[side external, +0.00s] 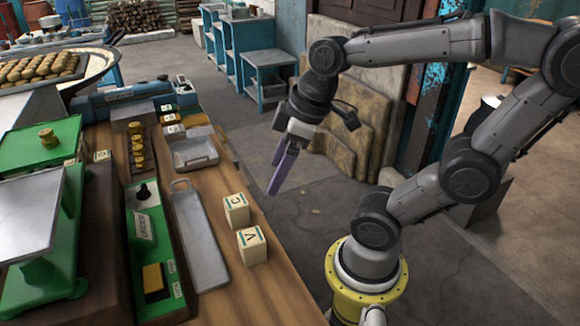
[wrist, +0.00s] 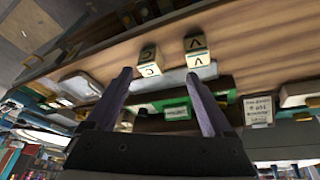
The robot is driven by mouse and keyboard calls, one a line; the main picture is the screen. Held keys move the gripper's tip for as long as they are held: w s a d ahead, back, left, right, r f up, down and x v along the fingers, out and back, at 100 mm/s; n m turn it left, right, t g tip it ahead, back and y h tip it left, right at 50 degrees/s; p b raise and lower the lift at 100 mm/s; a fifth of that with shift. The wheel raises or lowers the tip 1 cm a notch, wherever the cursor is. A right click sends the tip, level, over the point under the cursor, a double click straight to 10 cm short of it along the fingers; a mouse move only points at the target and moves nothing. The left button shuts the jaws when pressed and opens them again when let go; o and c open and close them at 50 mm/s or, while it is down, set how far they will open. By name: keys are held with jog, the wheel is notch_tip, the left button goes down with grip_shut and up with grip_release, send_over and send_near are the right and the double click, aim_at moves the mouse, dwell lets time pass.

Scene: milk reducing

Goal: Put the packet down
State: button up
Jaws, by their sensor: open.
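Two cream box-shaped packets stand upright on the wooden table near its right edge. One, marked C (side external: 236,209), is behind the one marked V (side external: 251,245). In the wrist view the C packet (wrist: 150,65) shows between the fingertips and the V packet (wrist: 197,56) by the right fingertip. My gripper (side external: 277,178) is open and empty. In the side view it hangs raised, to the right of and behind both packets and apart from them, its purple fingers pointing down.
A long grey tray (side external: 199,240) lies left of the packets, with a smaller metal tray (side external: 195,152) behind it. A green panel (side external: 147,240) and scales (side external: 40,150) fill the left side. Bare wood (side external: 262,288) shows at the front right.

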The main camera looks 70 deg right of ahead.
jog(key=s+m, duration=0.1)
jog(key=s+m+t, duration=0.1)
jog(key=m, duration=0.1)
jog(key=shift+s+r+h, duration=0.2)
jog(key=shift+s+h, duration=0.2)
